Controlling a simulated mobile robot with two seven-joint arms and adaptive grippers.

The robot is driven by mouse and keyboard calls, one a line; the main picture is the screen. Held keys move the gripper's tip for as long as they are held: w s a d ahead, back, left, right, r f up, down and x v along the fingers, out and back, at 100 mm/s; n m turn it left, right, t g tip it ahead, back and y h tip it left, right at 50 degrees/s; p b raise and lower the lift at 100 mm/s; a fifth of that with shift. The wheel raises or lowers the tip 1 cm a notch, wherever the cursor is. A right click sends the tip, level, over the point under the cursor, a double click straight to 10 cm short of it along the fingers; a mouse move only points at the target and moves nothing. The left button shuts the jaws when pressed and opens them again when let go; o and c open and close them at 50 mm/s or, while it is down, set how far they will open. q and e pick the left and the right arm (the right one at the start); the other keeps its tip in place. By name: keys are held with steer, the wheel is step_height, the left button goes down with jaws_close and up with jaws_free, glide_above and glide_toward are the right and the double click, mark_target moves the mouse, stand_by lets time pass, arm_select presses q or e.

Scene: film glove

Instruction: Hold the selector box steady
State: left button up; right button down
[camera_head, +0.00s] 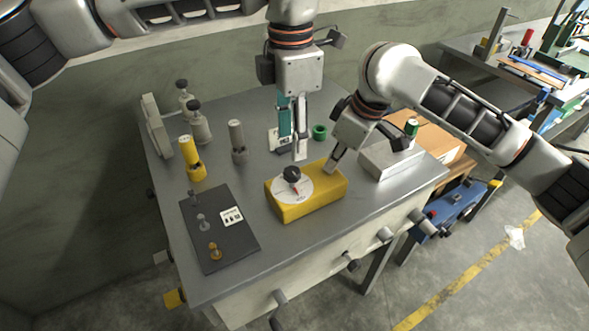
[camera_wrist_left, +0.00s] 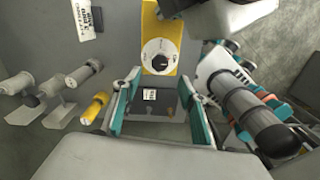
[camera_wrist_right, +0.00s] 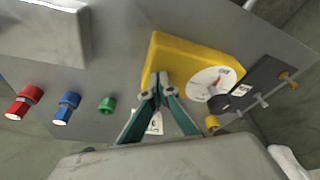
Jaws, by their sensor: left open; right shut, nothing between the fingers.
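The yellow selector box (camera_head: 325,190) lies on the grey bench, with a white dial plate (camera_head: 301,191) and a black knob (camera_head: 292,174) on top. It also shows in the left wrist view (camera_wrist_left: 165,28) and the right wrist view (camera_wrist_right: 195,58). My left gripper (camera_head: 293,150) is open and empty, pointing down above the box's back left side. In the left wrist view its fingers (camera_wrist_left: 160,90) are wide apart. My right gripper (camera_head: 331,168) is shut and empty, its tips at the box's back edge. In the right wrist view the closed tips (camera_wrist_right: 158,82) overlap that edge; contact is unclear.
A dark panel (camera_head: 228,248) with small plugs lies left of the box. A yellow cylinder (camera_head: 191,158) and grey ones (camera_head: 237,141) stand behind it. A green ring (camera_head: 320,131) is behind the box; a grey block (camera_head: 388,160) stands right.

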mark_target(291, 171)
arm_select(q)
step_height(291, 171, down, 8)
steer(key=m, duration=1.3)
steer(key=shift+f+m, duration=0.2)
steer(key=shift+m, duration=0.2)
steer(key=shift+c, duration=0.2)
steer(key=c, duration=1)
